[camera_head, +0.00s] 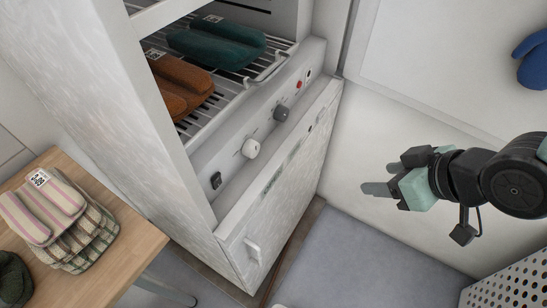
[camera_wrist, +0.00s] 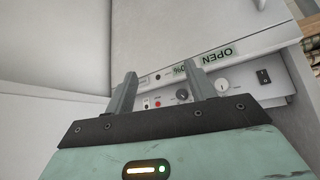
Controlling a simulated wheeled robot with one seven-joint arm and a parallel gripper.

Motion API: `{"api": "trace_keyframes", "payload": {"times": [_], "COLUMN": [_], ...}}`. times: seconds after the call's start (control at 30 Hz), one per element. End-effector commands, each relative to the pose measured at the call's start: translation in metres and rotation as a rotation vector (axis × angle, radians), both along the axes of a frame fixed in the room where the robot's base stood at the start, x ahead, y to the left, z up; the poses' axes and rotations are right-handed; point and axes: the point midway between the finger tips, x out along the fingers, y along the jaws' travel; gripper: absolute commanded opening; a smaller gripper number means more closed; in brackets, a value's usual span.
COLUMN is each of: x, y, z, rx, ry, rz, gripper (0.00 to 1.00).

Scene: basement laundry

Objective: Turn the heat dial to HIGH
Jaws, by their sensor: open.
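The control panel (camera_head: 232,162) runs along the front of a white cabinet, below its open wire rack. It carries a white dial (camera_head: 251,148) and a dark dial (camera_head: 281,113). Both also show upside down in the wrist view, the dark dial (camera_wrist: 182,95) between my fingers and the white dial (camera_wrist: 222,86) right of them. The lettering around the dials is too small to read, so I cannot tell which is the heat dial or its setting. My gripper (camera_head: 379,178) is open and empty, well right of the panel and apart from it; it also shows in the wrist view (camera_wrist: 161,78).
A red button (camera_head: 299,85) and a black switch (camera_head: 216,180) share the panel. The rack holds a brown folded cloth (camera_head: 181,84) and a green one (camera_head: 217,44). A wooden table (camera_head: 125,238) with striped cloths stands left.

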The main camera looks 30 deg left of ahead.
Motion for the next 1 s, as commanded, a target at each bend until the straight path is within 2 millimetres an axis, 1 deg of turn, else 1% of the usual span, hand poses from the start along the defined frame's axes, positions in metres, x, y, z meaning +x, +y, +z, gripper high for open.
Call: {"api": "trace_keyframes", "payload": {"times": [0.03, 0.13, 0.2, 0.33, 0.4, 0.53, 0.63, 0.77, 0.87, 1.0], "x": [-0.001, -0.005, -0.012, -0.029, -0.037, -0.048, -0.052, -0.053, -0.052, -0.050], "y": [0.010, 0.033, 0.046, 0.063, 0.067, 0.067, 0.065, 0.065, 0.071, 0.083], "z": [-0.019, -0.036, -0.045, -0.053, -0.053, -0.049, -0.045, -0.043, -0.044, -0.047], "rx": [0.060, 0.211, 0.327, 0.554, 0.670, 0.839, 0.917, 0.955, 0.957, 0.956], "ry": [-0.012, -0.050, -0.067, -0.081, -0.081, -0.077, -0.075, -0.076, -0.079, -0.081], "rz": [0.042, 0.120, 0.165, 0.219, 0.230, 0.226, 0.215, 0.210, 0.215, 0.216], "gripper": [0.55, 0.55, 0.55, 0.55, 0.55, 0.55, 0.55, 0.55, 0.55, 0.55]}}
